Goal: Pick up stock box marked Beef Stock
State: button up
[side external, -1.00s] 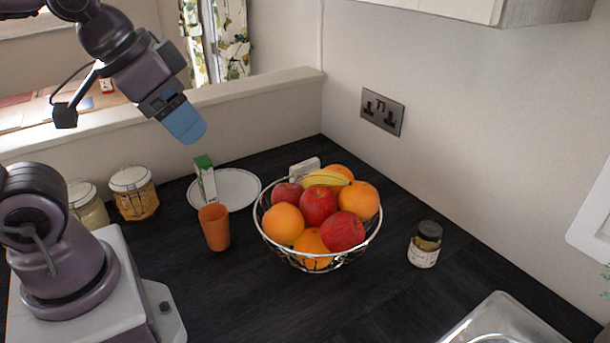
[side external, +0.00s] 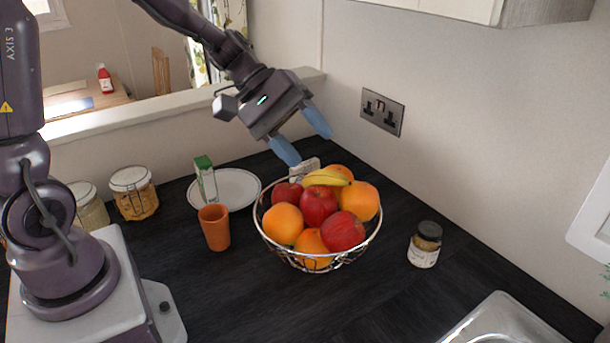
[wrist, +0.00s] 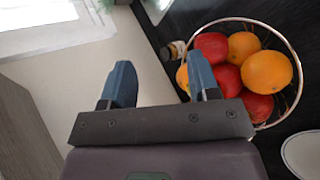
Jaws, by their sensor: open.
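A small white box (side external: 305,170) sits behind the fruit bowl, near the wall, mostly hidden by the bowl. A slim green and white carton (side external: 206,180) stands upright at the plate. No lettering is legible on either, so I cannot tell which is marked Beef Stock. My gripper (side external: 308,146) is open and empty, its blue fingers spread above and behind the bowl, over the white box area. In the wrist view, my gripper (wrist: 160,62) shows two separated fingers with nothing between them; I cannot make out either box there.
The wire fruit bowl (side external: 345,257) holds apples, oranges and a banana; it also shows in the wrist view (wrist: 287,40). A white plate (side external: 240,190), an orange cup (side external: 214,228), glass jars (side external: 133,195) and a small dark-lidded jar (side external: 425,245) stand around. The front counter is clear.

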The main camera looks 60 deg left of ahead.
jog(key=w+a+f+n+t, duration=0.2)
jog(key=w+a+n+t, duration=0.1)
jog(key=w+n, duration=0.1)
jog(key=w+a+f+n+t+h, duration=0.1)
jog(key=w+a+f+n+t, duration=0.1)
jog(key=w+a+n, duration=0.1)
jog(key=w+a+f+n+t, duration=0.2)
jog(key=w+a+n+t, duration=0.1)
jog(key=w+n, duration=0.1)
jog(key=shift+w+a+f+n+t, duration=0.15)
jog(key=shift+w+a+n+t, duration=0.15)
jog(key=shift+w+a, duration=0.1)
jog(key=w+a+f+n+t+y, duration=0.3)
jog(key=a+f+n+t+y, duration=0.15)
jog(key=a+n, duration=0.35)
jog(key=n+y, duration=0.6)
jog(key=n, duration=0.1)
send_over(291, 171)
jog(key=shift+t, duration=0.45)
jog(key=f, duration=0.6)
jog(key=shift+w+d+f, duration=0.3)
jog(key=shift+w+d, duration=0.05)
jog(key=shift+d, duration=0.05)
jog(key=f, duration=0.1)
jog(key=f+y, duration=0.1)
jog(key=shift+s+a+f+n, duration=0.15)
jog(key=shift+a+f+n, duration=0.15)
jog(key=shift+a, duration=0.1)
notch_tip(291, 171, down, 5)
jog(key=shift+w, duration=1.55)
